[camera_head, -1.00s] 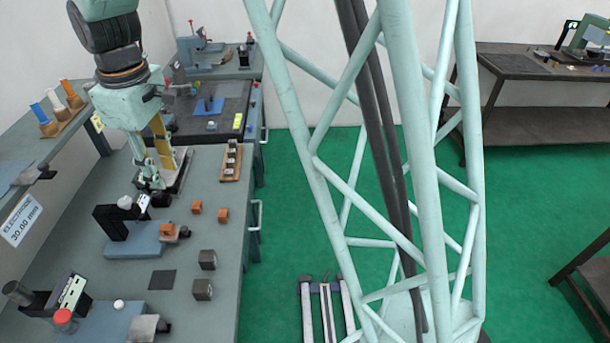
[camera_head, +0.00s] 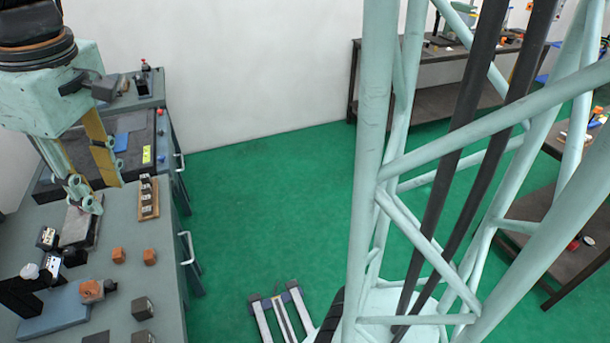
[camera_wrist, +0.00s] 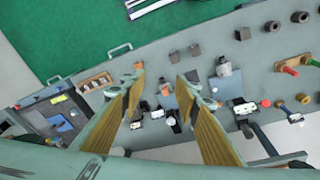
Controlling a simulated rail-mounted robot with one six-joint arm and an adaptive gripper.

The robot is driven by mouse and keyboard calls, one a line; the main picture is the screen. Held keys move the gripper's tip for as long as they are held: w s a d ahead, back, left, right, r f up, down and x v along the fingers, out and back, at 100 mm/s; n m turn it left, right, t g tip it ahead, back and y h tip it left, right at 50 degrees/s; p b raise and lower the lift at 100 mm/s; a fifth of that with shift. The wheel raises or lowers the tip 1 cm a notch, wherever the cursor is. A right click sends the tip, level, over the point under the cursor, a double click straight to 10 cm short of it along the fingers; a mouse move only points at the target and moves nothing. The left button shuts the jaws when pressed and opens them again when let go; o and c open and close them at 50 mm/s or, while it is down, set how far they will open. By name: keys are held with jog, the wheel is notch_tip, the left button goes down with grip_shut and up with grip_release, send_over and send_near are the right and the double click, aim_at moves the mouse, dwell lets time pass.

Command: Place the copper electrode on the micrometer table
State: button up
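Two loose copper blocks lie on the grey bench, one on the left (camera_head: 118,255) and one on the right (camera_head: 149,257). A third copper block (camera_head: 92,291) sits at a blue-based gauge (camera_head: 52,312) with a black upright and white knob, beside a dark cylinder. I cannot tell from the pictures which block is the electrode, or whether this gauge is the micrometer table. My gripper (camera_head: 97,180) is open, with nothing between its fingers, above the bench near a flat plate. In the wrist view my gripper (camera_wrist: 163,85) shows its two yellow-sided fingers wide apart over the bench.
A wooden rack (camera_head: 148,198) with several dark pieces stands by the bench's right edge. Dark grey blocks (camera_head: 143,309) lie nearer. A dark surface plate (camera_head: 130,130) is behind. Green floor is open to the right, with a pale rail frame (camera_head: 282,315) on it.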

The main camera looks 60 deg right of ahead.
jog(key=s+d+r+m, duration=0.1)
jog(key=s+d+m, duration=0.1)
jog(key=s, duration=0.6)
jog(key=s+d+r+m+t, duration=0.1)
jog(key=s+d+r+m, duration=0.1)
jog(key=s, duration=0.6)
jog(key=s+d+r+m, duration=0.1)
jog(key=s+d+r, duration=0.1)
jog(key=s, duration=0.6)
jog(key=shift+d+m+t, duration=0.4)
jog(key=shift+d, duration=0.1)
jog(key=shift+s, duration=0.1)
jog(key=shift+w+r, duration=0.1)
jog(key=shift+w, duration=0.1)
